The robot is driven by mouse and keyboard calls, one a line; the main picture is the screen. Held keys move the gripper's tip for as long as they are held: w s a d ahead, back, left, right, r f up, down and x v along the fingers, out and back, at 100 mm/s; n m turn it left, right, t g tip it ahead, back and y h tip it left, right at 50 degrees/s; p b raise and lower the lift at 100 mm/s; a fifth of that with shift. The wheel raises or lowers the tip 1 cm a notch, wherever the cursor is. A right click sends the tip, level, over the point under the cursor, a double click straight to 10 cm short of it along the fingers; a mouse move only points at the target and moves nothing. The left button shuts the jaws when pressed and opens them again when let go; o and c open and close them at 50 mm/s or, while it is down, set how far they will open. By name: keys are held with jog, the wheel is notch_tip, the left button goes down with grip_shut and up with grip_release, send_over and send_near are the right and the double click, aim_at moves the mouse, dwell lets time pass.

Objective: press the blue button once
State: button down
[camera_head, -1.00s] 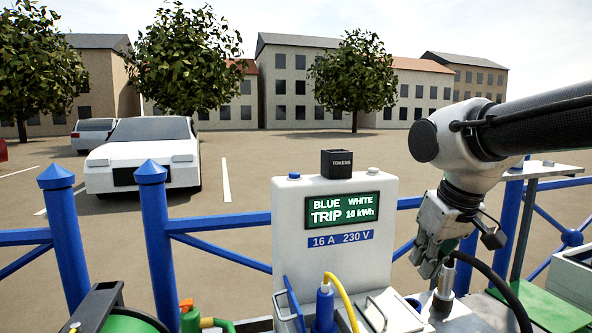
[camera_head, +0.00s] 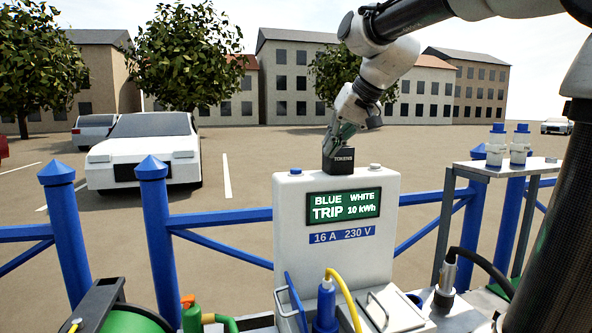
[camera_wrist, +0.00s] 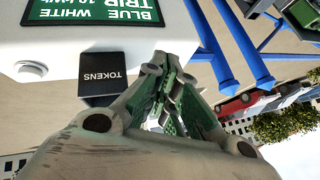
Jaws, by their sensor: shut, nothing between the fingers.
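The blue button (camera_head: 296,171) is a small round cap on the top left of the white power pedestal (camera_head: 290,240). A white button (camera_head: 375,166) sits on the top right, and it also shows in the wrist view (camera_wrist: 31,71). My gripper (camera_head: 333,150) is above the pedestal, close to the black TOKENS box (camera_head: 338,161) between the two buttons. It is shut and holds nothing; its fingers (camera_wrist: 168,80) point beyond the box in the wrist view. Whether it touches the box I cannot tell. The blue button does not show in the wrist view.
A screen (camera_head: 343,207) on the pedestal reads BLUE TRIP, WHITE 10 kWh. A yellow cable (camera_head: 346,293) and blue plug (camera_head: 325,306) are at its front. Blue railings (camera_head: 157,225) run behind.

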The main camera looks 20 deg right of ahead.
jog(key=w+a+r+y, duration=0.1)
jog(key=w+a+r, duration=0.1)
jog(key=w, duration=0.3)
jog(key=w+a+r+t, duration=0.1)
jog(key=w+a+r, duration=0.2)
jog(key=w, duration=0.2)
jog(key=shift+w+r+y, duration=0.35)
jog(key=shift+y, duration=0.05)
send_over(296, 171)
jog(key=w+d, duration=0.1)
jog(key=w, duration=0.1)
jog(key=shift+d+f, duration=0.1)
jog(key=shift+f, duration=4.35)
jog(key=shift+f, duration=0.15)
jog(key=shift+f, duration=0.25)
jog(key=shift+f, duration=0.5)
jog(key=shift+r, duration=0.95)
